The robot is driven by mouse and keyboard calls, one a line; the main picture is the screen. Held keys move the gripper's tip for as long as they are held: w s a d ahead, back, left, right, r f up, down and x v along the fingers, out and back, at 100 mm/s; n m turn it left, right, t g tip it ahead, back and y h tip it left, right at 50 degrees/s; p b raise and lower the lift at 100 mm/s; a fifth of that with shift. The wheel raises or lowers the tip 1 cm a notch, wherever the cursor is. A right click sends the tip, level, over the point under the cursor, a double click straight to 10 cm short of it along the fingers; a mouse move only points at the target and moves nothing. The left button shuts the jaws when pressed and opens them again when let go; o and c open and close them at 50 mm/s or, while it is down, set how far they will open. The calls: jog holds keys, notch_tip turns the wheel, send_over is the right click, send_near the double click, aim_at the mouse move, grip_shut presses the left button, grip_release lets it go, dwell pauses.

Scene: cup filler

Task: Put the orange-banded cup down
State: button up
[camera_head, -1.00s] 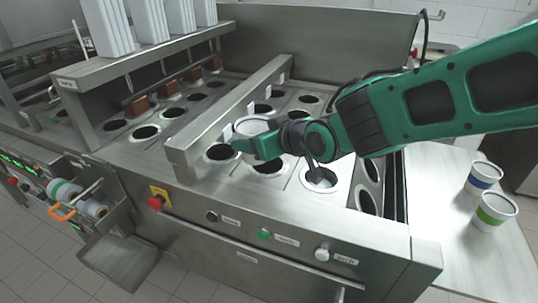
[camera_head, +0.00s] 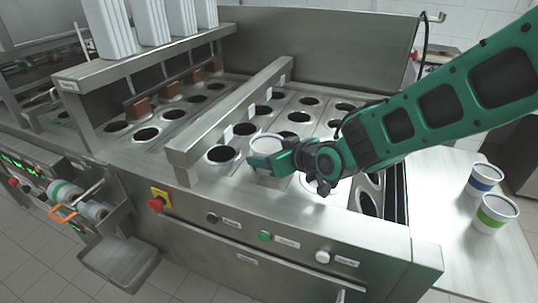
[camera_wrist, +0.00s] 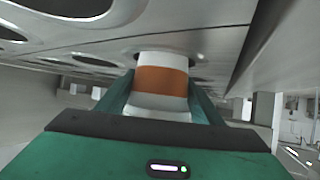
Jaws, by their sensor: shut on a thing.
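The orange-banded cup (camera_head: 267,144) is white and sits between the jaws of my gripper (camera_head: 268,160), which is shut on it. In the head view its rim and open top show; the green fingers cover its side. In the wrist view its orange band (camera_wrist: 161,80) shows between both fingers. The cup is at a front-row hole of the steel plate (camera_head: 239,173), right of the divider bar. Its far end in the wrist view meets or nearly meets the plate; I cannot tell how deep it sits.
An open empty hole (camera_head: 222,154) lies just left of the cup, near the raised divider bar (camera_head: 230,112). More holes lie behind. A blue-banded cup (camera_head: 484,179) and a green-banded cup (camera_head: 494,212) stand on the right-hand counter (camera_head: 440,215).

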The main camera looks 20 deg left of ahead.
jog(key=shift+f, duration=0.65)
jog(key=o, duration=1)
jog(key=shift+s+f, duration=0.15)
jog(key=shift+s, duration=0.1)
jog(key=v, duration=0.3)
jog(key=r+v, duration=0.1)
jog(key=v, duration=0.7)
jog(key=shift+w+a+r, duration=0.15)
jog(key=shift+w+a, duration=0.1)
jog(key=shift+w, duration=0.15)
jog(key=shift+v, duration=0.85)
